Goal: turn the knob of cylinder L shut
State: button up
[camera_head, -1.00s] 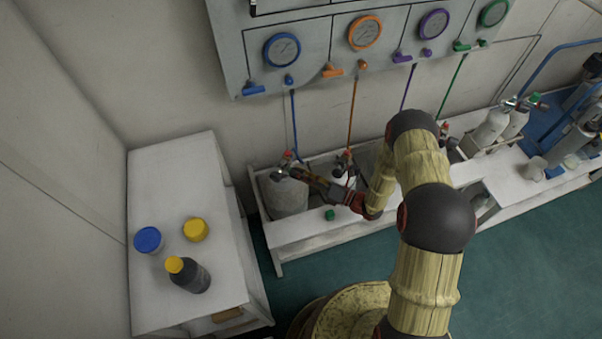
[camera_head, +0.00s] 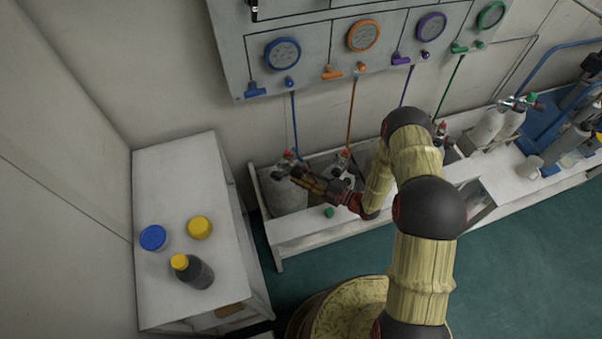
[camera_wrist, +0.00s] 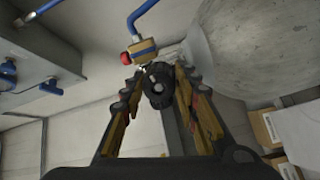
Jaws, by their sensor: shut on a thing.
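The leftmost grey cylinder (camera_head: 284,197), which carries the blue hose (camera_head: 294,125), stands upright in the white rack; I take it as cylinder L, though no label is readable. Its valve (camera_head: 287,163) is at the top. My gripper (camera_head: 297,174) reaches this valve from the right. In the wrist view the fingers of my gripper (camera_wrist: 157,76) are on both sides of a dark round knob (camera_wrist: 158,90) and shut on it. A brass fitting with a red end (camera_wrist: 140,50) and the grey cylinder body (camera_wrist: 245,42) lie just beyond. The finger contact is partly hidden.
A second cylinder (camera_head: 340,177) with the orange hose stands close on the right, partly behind my arm. The gauge panel (camera_head: 330,45) hangs above. A green cap (camera_head: 328,212) sits on the rack's front ledge.

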jog(key=shift+m, duration=1)
jog(key=o, duration=1.2)
jog(key=shift+c, duration=0.2)
jog(key=shift+d, duration=0.1)
jog(key=v, duration=1.2)
